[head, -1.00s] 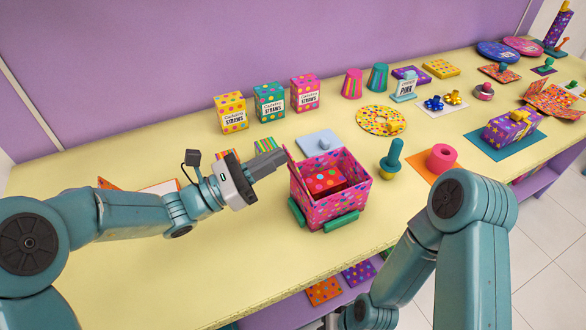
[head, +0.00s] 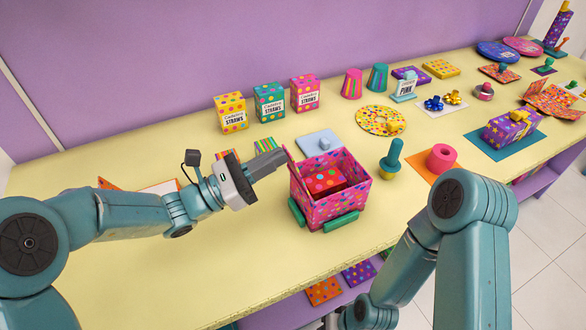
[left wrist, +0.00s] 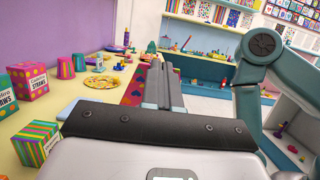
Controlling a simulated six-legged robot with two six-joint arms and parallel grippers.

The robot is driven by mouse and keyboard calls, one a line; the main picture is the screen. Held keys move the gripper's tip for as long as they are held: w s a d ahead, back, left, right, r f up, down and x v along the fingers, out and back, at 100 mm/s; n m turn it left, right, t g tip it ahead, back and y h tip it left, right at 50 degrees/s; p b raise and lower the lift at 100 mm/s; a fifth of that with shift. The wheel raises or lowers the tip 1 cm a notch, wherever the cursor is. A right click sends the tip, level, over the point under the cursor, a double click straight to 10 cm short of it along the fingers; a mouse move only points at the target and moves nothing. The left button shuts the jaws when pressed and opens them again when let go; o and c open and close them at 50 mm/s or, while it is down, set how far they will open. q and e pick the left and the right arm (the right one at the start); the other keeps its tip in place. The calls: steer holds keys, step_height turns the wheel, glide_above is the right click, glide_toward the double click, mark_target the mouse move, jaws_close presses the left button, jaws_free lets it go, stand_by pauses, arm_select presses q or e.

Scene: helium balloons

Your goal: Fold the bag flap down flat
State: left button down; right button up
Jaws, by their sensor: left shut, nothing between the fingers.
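A pink bag (head: 340,209) with coloured dots stands open on the table in front of me. A red dotted thing (head: 326,180) lies inside it. A thin pink flap (head: 293,163) sticks up at the bag's left side. My left gripper (head: 284,148) is shut and empty, its fingertips close to the top of the flap; I cannot tell whether they touch. In the left wrist view the shut fingers (left wrist: 163,75) point away, and part of the dotted bag (left wrist: 135,88) shows behind them.
Green blocks (head: 341,222) lie against the bag's base. A pale blue square (head: 319,143) lies behind it. A teal-handled stamp (head: 391,158) and a pink roll (head: 441,158) stand to the right. Straw boxes (head: 269,101) stand at the back.

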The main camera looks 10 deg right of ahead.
arm_select(q)
steer(key=shift+d+r, duration=0.1)
steer(key=shift+p+x, duration=0.35)
steer(key=shift+x, duration=0.75)
steer(key=shift+r, duration=0.2)
steer(key=shift+x, duration=1)
steer(key=shift+w+d, duration=0.1)
steer(key=shift+d, duration=0.15)
steer(key=shift+w+d, duration=0.2)
steer(key=shift+d, duration=0.35)
steer(key=shift+w+d, duration=0.15)
steer(key=shift+d, duration=0.45)
steer(key=shift+r, duration=0.1)
